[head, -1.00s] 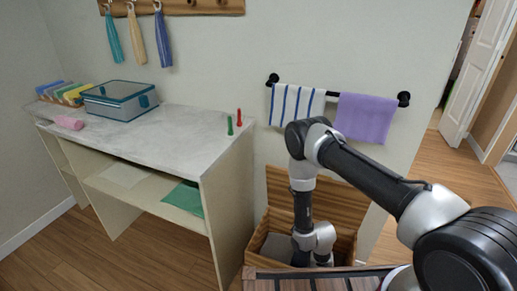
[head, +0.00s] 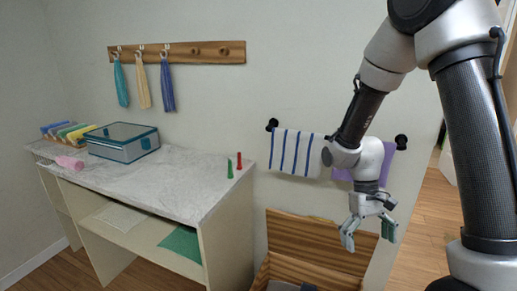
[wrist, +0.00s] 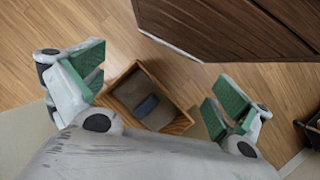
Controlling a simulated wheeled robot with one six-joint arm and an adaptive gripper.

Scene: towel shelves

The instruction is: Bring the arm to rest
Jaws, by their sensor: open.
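My gripper (head: 369,234) hangs at the right in the head view, fingers pointing down, open and empty. My arm covers part of the purple towel in the head view.
An open wooden box (head: 315,244) stands on the floor; in the wrist view a dark item (wrist: 146,106) lies in it. A striped towel (head: 296,152) and purple towel (head: 387,162) hang on the bar. A counter (head: 160,178) holds a teal-edged box (head: 122,141).

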